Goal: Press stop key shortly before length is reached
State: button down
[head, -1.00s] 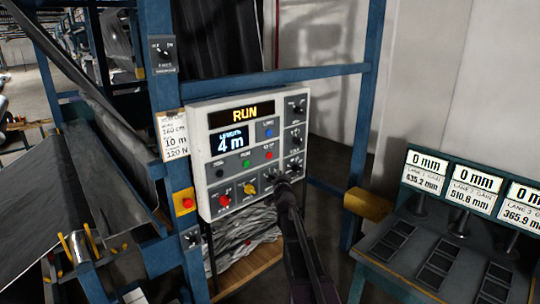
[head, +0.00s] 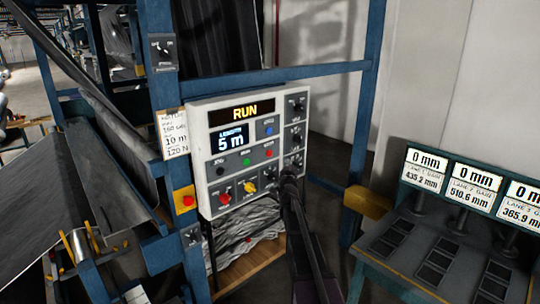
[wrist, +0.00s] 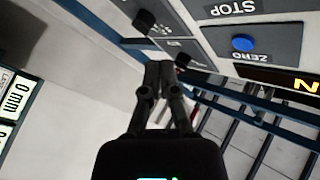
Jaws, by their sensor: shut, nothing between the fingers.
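The white control panel (head: 203,150) hangs on the blue frame. Its top display (head: 246,113) reads RUN, and the length display (head: 230,139) reads 5 m. A red button (head: 268,153) sits below a blue button (head: 268,132). In the wrist view, the upside-down STOP label (wrist: 236,9) is at the top edge beside the blue ZERO button (wrist: 243,43); the stop key itself is out of that view. My gripper (wrist: 165,68) is shut and empty. In the head view my gripper (head: 289,175) is at the panel's lower right, right of the red button; contact cannot be told.
A red button on a yellow box (head: 185,199) is at the panel's lower left. Dark fabric (head: 40,185) runs at left. A bench with gauge displays (head: 472,187) stands at right, near a yellow block (head: 368,201).

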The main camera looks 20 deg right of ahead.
aim_at(272, 153)
jog(key=shift+w+a, duration=0.45)
jog(key=shift+w, duration=0.8)
jog(key=shift+w+a, duration=0.5)
jog(key=shift+w, duration=0.8)
jog(key=shift+w+a, duration=0.45)
jog(key=shift+w, duration=0.8)
jog(key=shift+w+a, duration=0.3)
jog(key=shift+w, duration=0.55)
jog(key=shift+s, duration=0.2)
jog(key=shift+s+d, duration=0.3)
jog(key=shift+s, duration=0.3)
jog(key=shift+s, duration=0.1)
jog(key=shift+s+d, duration=0.3)
jog(key=shift+s, duration=0.45)
jog(key=shift+s+d, duration=0.25)
jog(key=shift+s, duration=0.55)
jog(key=shift+s+d, duration=0.3)
jog(key=shift+s, duration=0.45)
